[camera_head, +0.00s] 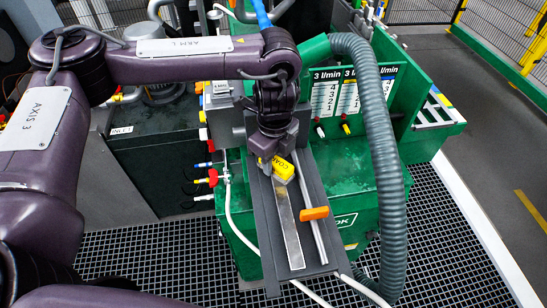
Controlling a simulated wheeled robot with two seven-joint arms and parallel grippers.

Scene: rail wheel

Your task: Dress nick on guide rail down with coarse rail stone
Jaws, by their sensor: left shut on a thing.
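My left gripper (268,166) reaches down from above over the far end of the dark grey bed. It is shut on a yellow block (283,170) with partly readable black letters that seem to start "COA", which I take for the coarse rail stone. A bright metal guide rail (289,232) runs from under the gripper towards the front of the bed. The stone is at the rail's far end; I cannot tell if it touches the rail. No nick can be made out on the rail at this size. My right gripper is not in view.
An orange block (314,213) sits on a thin rod right of the rail. A thick grey hose (385,160) arches down close on the right. A green cabinet (350,185) with flow gauges stands behind. White tubing (233,215) hangs left of the bed.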

